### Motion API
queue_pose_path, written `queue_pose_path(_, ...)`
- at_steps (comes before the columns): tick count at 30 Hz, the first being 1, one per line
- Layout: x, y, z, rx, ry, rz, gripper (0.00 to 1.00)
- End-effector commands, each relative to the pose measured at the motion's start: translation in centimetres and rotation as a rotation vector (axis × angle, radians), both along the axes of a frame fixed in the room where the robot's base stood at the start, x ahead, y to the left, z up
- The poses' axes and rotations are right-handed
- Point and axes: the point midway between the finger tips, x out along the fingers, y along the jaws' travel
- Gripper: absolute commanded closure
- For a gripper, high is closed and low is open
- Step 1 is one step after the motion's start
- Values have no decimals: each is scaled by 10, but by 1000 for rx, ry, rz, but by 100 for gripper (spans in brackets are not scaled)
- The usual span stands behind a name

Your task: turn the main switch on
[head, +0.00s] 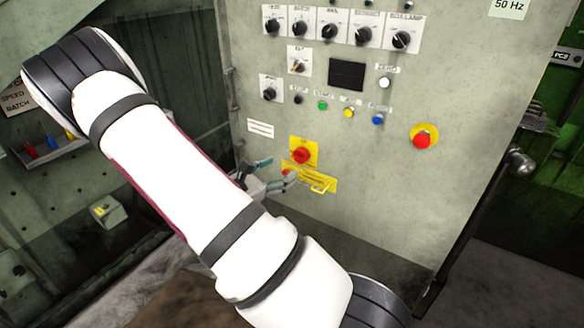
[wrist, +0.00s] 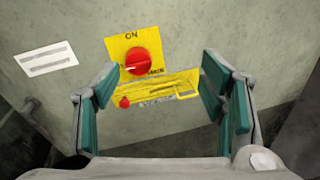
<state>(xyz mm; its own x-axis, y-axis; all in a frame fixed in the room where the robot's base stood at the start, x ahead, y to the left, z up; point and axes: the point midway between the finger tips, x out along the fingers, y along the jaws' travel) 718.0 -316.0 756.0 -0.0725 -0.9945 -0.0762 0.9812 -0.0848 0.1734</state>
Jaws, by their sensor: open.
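The main switch is a red rotary knob (head: 301,155) on a yellow plate, low on the grey cabinet front. In the wrist view the red knob (wrist: 139,62) sits under the word ON, with a light mark at its left side. My gripper (head: 275,172) is just below and left of the knob in the head view, partly hidden by my arm. In the wrist view my gripper (wrist: 160,95) has its green-padded fingers wide apart, with the knob between and beyond them. It touches nothing that I can see.
A yellow label strip with a small red part (wrist: 124,102) lies just below the switch. Above are black selector knobs (head: 330,31), a dark display (head: 346,75) and coloured buttons (head: 349,113). A red emergency button (head: 422,140) is to the right.

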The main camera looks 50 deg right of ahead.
Motion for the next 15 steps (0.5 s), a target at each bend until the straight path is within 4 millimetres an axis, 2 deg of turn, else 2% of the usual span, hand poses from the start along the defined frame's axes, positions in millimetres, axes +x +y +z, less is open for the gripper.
queue_pose_path(1,7,-4,-20,-24,51,39,35)
queue_pose_path(6,24,-11,-50,-66,149,132,35)
queue_pose_path(11,28,-17,-58,-78,177,158,35)
queue_pose_path(15,29,-33,-58,-79,175,157,35)
